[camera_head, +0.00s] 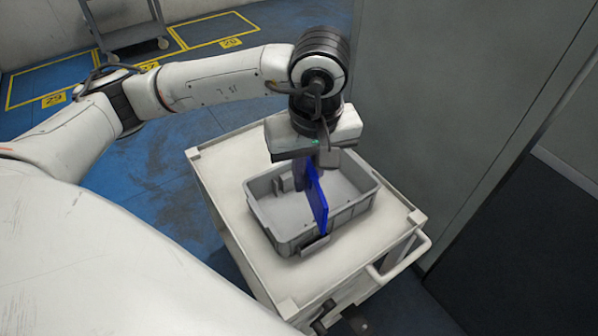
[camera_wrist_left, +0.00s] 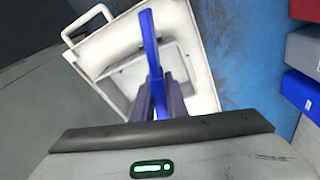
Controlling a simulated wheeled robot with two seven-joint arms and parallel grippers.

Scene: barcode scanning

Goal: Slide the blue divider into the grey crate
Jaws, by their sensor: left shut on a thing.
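The grey crate (camera_head: 292,239) stands on the top of a white cart, open side up. My left gripper (camera_head: 318,163) is above the crate and shut on the blue divider (camera_head: 319,202). The divider stands on edge, roughly upright, across the middle of the crate in the head view. Its near end overlaps the crate's near wall, and I cannot tell how deep it sits. In the left wrist view the divider (camera_wrist_left: 150,45) rises from between the dark fingers (camera_wrist_left: 157,102), with the crate behind it partly hidden. The right gripper is not in view.
The white cart (camera_head: 224,178) has a raised edge and a handle (camera_head: 403,257) at the lower right. A grey cabinet wall (camera_head: 440,100) stands close behind the crate on the right. Red and blue boxes (camera_wrist_left: 302,90) show at the right of the left wrist view.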

